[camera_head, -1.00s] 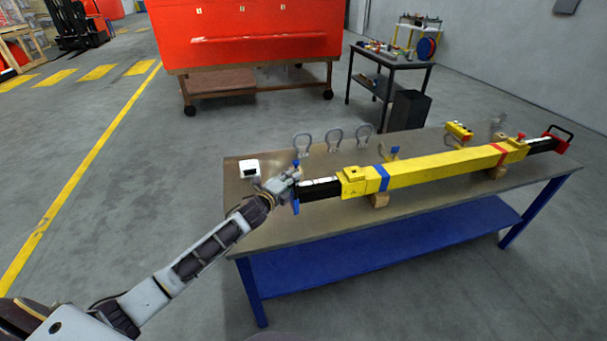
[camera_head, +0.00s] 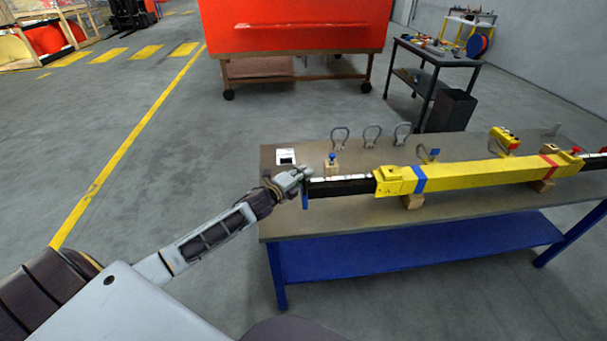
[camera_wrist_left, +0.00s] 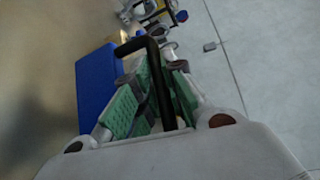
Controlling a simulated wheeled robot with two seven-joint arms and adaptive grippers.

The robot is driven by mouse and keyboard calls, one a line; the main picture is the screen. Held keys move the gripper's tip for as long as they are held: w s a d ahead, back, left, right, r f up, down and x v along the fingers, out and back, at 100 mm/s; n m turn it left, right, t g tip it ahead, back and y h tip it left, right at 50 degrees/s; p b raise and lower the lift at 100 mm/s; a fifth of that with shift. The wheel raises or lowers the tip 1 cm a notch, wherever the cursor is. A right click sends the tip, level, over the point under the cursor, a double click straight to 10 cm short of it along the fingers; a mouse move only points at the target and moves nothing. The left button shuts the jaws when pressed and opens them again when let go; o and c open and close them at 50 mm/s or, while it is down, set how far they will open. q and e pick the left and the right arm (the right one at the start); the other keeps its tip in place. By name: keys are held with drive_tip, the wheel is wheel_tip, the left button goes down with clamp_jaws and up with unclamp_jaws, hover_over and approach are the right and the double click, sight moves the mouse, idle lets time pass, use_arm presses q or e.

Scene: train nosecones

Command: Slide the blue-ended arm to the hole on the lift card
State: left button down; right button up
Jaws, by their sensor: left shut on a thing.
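A long yellow beam (camera_head: 465,174) lies on wooden blocks on the table. A black arm with white marks (camera_head: 342,187) sticks out of its left end, with a blue end piece (camera_head: 305,199) at its tip. My left gripper (camera_head: 303,178) is at that tip. In the left wrist view its green pads (camera_wrist_left: 150,95) are shut on a black handle bar (camera_wrist_left: 160,85). A white card with a dark square (camera_head: 286,157) stands at the back left of the table; its writing is too small to read. A blue-knobbed pin (camera_head: 332,161) stands on a small block behind the arm. My right gripper is out of view.
Several grey shackles (camera_head: 372,134) stand along the table's back edge. A yellow control box (camera_head: 504,138) is behind the beam. The tabletop (camera_head: 335,224) is clear in front. A dark side table (camera_head: 430,70) and a bin (camera_head: 451,110) stand beyond.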

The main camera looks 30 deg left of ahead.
use_arm(q)
drive_tip(key=c, duration=1.5)
unclamp_jaws()
drive_tip(key=shift+s, duration=0.15)
drive_tip(key=shift+v, duration=5.8)
drive_tip(key=shift+a, duration=0.1)
